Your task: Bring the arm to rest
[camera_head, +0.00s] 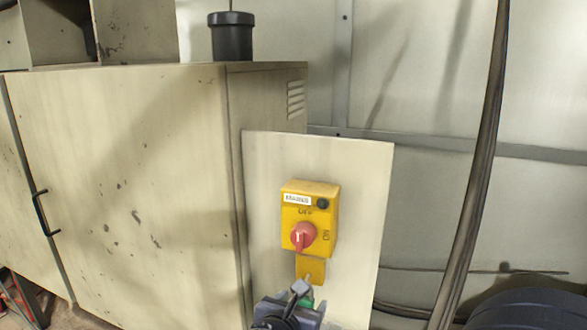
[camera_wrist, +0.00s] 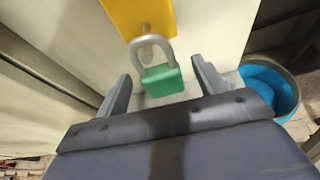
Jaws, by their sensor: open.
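My gripper (camera_wrist: 160,72) is open, one finger on each side of a green padlock (camera_wrist: 164,83), with gaps visible to both fingers. The padlock hangs by its grey shackle at the yellow tab (camera_wrist: 130,15); whether the shackle is latched I cannot tell. In the head view my gripper (camera_head: 291,308) is at the bottom, just below the yellow switch box (camera_head: 321,222), and mostly hides the padlock (camera_head: 307,300). The box has a red rotary knob (camera_head: 302,236), a MAINS label and OFF and ON marks.
The switch box is on a pale panel (camera_head: 357,190) beside a large beige cabinet (camera_head: 130,190). A black canister (camera_head: 232,38) stands on top. A thick cable (camera_head: 478,165) hangs at the right. A blue bucket (camera_wrist: 270,85) stands low at the right in the wrist view.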

